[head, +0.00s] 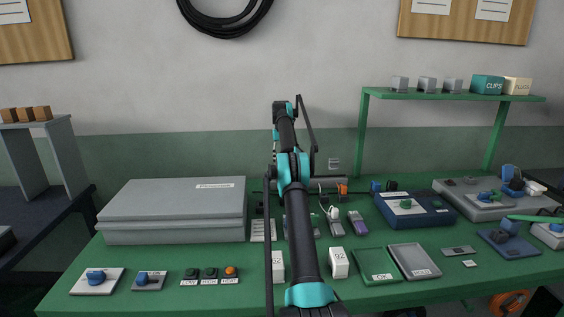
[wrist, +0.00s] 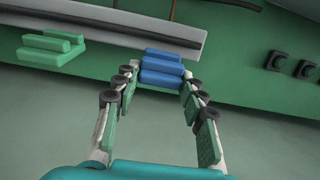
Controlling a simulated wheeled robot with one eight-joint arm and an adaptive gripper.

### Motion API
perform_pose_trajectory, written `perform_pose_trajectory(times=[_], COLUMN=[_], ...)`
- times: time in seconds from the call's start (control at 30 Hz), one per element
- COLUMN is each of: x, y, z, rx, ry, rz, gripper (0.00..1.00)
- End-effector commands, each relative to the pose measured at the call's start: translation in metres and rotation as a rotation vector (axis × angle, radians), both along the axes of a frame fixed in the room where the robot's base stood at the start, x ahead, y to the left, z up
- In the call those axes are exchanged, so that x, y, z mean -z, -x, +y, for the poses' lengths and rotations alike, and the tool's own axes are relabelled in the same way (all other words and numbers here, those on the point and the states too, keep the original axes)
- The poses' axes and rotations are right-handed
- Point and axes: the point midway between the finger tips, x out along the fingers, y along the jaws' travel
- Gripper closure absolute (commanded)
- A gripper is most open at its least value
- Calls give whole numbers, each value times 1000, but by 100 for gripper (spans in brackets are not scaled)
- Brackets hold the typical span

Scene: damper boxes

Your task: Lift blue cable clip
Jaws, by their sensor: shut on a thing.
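In the wrist view the blue cable clip (wrist: 162,72) sits between the tips of my gripper (wrist: 157,76). My gripper is shut on it, with one finger on each side. The clip overlaps the lower edge of a long grey rail (wrist: 110,27) in the picture; I cannot tell whether it touches the rail. In the head view my dark and teal arm reaches straight ahead over the bench and hides the gripper and the held clip.
Two dark knobs (wrist: 290,65) are at the right. On the green bench a large grey case (head: 175,209) stands left of my arm. A green tray (head: 376,268) and a blue box (head: 412,211) are to the right.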

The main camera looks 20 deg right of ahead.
Motion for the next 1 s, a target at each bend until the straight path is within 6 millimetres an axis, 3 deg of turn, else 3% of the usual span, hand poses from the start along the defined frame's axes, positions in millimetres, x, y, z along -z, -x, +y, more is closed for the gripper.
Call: perform_pose_trajectory(times=[0.33, 0.37, 0.5, 1.0], x=[0, 0, 0, -1], y=[0, 0, 0, 1], z=[0, 0, 0, 0], rx=[0, 0, 0, 0], ry=[0, 0, 0, 2], rz=[0, 0, 0, -7], gripper=[88, 57, 39, 38])
